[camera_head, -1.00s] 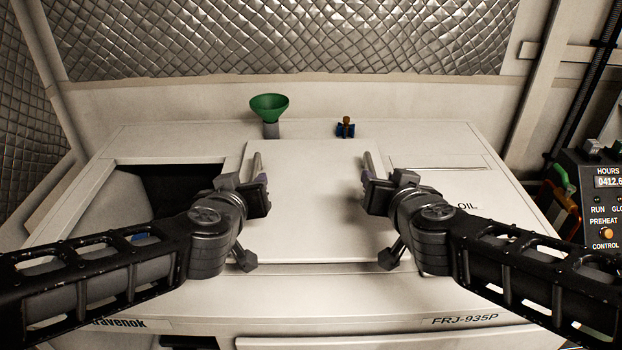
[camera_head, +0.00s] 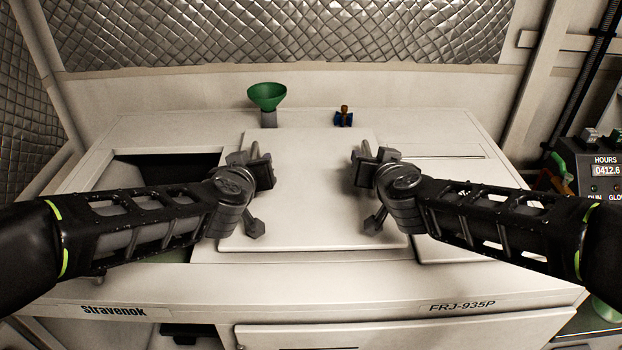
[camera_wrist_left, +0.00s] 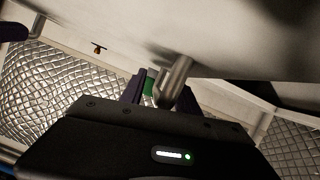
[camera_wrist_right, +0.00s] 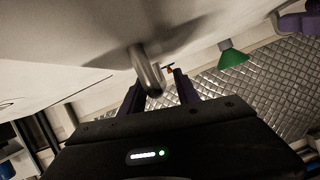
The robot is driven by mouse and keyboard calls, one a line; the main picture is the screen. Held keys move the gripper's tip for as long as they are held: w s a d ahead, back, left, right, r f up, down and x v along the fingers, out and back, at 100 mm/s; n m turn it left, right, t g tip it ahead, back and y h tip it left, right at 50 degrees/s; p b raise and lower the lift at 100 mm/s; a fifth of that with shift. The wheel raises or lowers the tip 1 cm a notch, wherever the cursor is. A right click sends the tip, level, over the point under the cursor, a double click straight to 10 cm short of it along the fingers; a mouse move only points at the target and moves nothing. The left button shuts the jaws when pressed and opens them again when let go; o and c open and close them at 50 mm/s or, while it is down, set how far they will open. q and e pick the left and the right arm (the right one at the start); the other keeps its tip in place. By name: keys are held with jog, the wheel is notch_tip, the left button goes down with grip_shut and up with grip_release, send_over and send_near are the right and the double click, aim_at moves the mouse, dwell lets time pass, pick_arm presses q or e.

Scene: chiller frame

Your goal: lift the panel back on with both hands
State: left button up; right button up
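The pale panel (camera_head: 305,190) lies flat on top of the machine, right of a dark rectangular opening (camera_head: 165,162). It has a grey bar handle near each side. My left gripper (camera_head: 256,152) is at the left handle; the left wrist view shows that handle (camera_wrist_left: 177,82) by the spread purple fingers. My right gripper (camera_head: 364,150) is at the right handle; the right wrist view shows that handle (camera_wrist_right: 147,68) between spread fingers, with a gap to one finger. Both grippers look open. In the head view they hide most of the handles.
A green funnel (camera_head: 267,97) and a small blue and brass fitting (camera_head: 344,117) stand behind the panel. A second cover (camera_head: 470,210) lies to the right. A control box (camera_head: 595,165) stands at the far right. Quilted wall (camera_head: 290,35) closes off the back.

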pick_arm(q)
jog(key=shift+w, duration=0.15)
pick_arm(e)
jog(key=shift+w, duration=0.1)
pick_arm(q)
jog(key=shift+c, duration=0.2)
pick_arm(e)
jog(key=shift+c, duration=0.2)
pick_arm(q)
grip_shut()
pick_arm(e)
grip_shut()
dwell(0.5)
pick_arm(q)
jog(key=shift+w+r, duration=0.1)
jog(key=shift+r, duration=0.1)
pick_arm(e)
jog(key=shift+r, duration=0.2)
